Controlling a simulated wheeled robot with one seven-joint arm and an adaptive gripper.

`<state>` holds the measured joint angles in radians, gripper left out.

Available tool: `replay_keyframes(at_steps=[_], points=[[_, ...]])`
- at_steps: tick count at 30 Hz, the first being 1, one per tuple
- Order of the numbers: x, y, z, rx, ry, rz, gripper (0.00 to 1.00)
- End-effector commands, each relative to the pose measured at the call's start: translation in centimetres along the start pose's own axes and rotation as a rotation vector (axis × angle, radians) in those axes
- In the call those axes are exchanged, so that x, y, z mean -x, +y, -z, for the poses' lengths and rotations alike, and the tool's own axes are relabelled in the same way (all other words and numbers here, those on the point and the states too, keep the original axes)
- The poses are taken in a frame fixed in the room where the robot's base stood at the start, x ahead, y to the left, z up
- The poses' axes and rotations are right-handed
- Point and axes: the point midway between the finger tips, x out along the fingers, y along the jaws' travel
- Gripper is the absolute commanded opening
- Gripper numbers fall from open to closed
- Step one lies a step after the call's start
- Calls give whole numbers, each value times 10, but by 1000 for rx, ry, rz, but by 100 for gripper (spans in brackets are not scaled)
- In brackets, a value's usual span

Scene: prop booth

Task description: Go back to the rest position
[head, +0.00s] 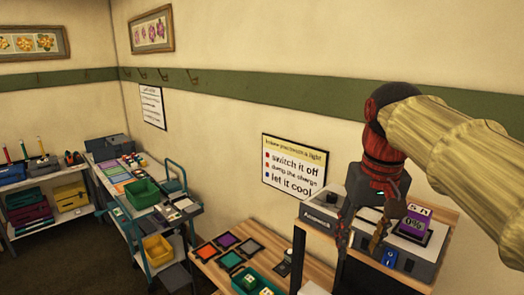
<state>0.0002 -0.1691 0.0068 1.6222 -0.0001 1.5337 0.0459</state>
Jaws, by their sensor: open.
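My arm comes in from the right edge, and my gripper (360,243) hangs down in front of the wall at the right. Its two dark fingers are apart, with nothing visible between them. The gripper is in front of a grey device (322,214) and a second grey device (428,250) on a wooden bench. A purple block (416,221) marked "0%" sits on the second device, just right of the fingers. I cannot tell whether the fingers touch anything.
Coloured square pads (227,240) and a green bin (262,279) are on the lower wooden table. A cart with a green tray (142,193) and a yellow bin (157,250) stands left. Dark floor shows at lower left.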

Motion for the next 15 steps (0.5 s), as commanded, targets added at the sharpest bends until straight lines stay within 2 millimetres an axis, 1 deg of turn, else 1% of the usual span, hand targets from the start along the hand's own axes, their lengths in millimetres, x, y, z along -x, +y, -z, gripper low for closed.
replay_keyframes(at_steps=[1, 2, 3, 5, 6, 8, 9, 11, 12, 14, 15], points=[[-28, 1, -17, 3, 20, 1, 40], [-41, 1, -26, 4, 35, 2, 40], [-60, 2, -38, 7, 56, 2, 40], [-87, 2, -56, 11, 88, 4, 40], [-106, 3, -67, 14, 109, 4, 40], [-134, 4, -85, 19, 140, 5, 40], [-154, 4, -97, 22, 161, 6, 40], [-185, 5, -115, 26, 192, 6, 40], [-205, 6, -126, 28, 213, 7, 40], [-235, 6, -143, 32, 242, 7, 40], [-253, 7, -154, 34, 260, 8, 40]])
